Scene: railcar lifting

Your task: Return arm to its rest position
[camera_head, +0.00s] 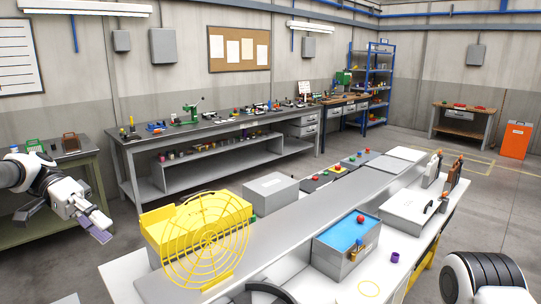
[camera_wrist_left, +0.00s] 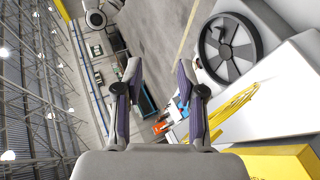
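My left gripper (camera_head: 100,229) is at the left of the head view, in the air over the floor gap between the green side bench and the white table. In the left wrist view my left gripper (camera_wrist_left: 159,76) has its two fingers wide apart, with nothing between them. A black-and-white part of my right arm (camera_head: 485,278) shows at the bottom right corner of the head view. The right gripper's fingers are not seen.
A yellow round wire guard (camera_head: 208,240) stands on the white table (camera_head: 120,272), right of my left gripper. A blue-topped grey box (camera_head: 346,246) and a purple ring (camera_head: 395,257) are farther right. A green-legged bench (camera_head: 75,160) is at left.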

